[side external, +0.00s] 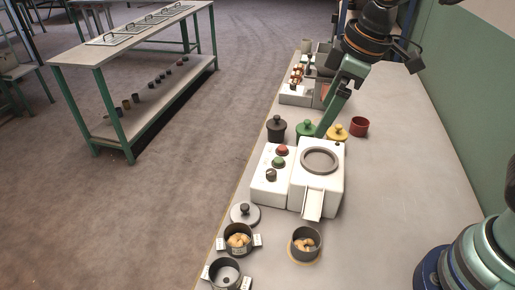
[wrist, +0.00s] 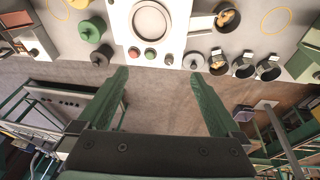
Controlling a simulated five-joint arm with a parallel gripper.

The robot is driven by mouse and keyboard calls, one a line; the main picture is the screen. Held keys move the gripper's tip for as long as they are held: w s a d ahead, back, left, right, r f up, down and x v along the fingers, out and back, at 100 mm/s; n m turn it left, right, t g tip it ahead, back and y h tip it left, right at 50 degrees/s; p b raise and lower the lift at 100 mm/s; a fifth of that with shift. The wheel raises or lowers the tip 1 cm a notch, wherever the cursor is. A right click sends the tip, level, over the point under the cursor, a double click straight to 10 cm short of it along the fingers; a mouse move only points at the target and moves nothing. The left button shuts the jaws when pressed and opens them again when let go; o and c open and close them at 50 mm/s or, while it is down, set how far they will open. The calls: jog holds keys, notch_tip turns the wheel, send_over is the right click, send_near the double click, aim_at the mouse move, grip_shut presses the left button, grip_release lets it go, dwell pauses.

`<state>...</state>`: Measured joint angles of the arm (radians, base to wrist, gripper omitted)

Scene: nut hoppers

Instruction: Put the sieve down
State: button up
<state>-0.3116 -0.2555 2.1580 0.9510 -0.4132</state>
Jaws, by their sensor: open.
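No sieve can be told for certain. My gripper (wrist: 160,78) is open, with nothing between its two green fingers in the wrist view. In the side view my gripper (side external: 322,130) reaches down by the green lidded jar (side external: 304,128), behind the white machine (side external: 320,190); whether it touches the jar is unclear. The machine has a grey ring on top. A grey bowl (side external: 305,255) holding tan pieces stands in front of it on a yellow ring mark. Grey pots with white tags stand at the table edge: one (side external: 239,250) with tan pieces, one (side external: 224,279) seemingly empty.
A black lidded jar (side external: 276,130), a yellow-lidded jar (side external: 337,133) and a red cup (side external: 359,127) stand behind the machine. A grey knobbed lid (side external: 245,214) lies near the pots. The table's right side is clear. A yellow circle (wrist: 276,20) is empty.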

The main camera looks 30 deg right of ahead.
jog(key=s+d+m+t, duration=0.1)
jog(key=s+d+m, duration=0.1)
jog(key=d+m, duration=0.2)
jog(key=s+d+r+m+t+h, duration=0.1)
jog(key=s+d+m, duration=0.2)
jog(key=d, duration=0.4)
jog(key=shift+m, duration=0.7)
jog(key=shift+a+r, duration=0.1)
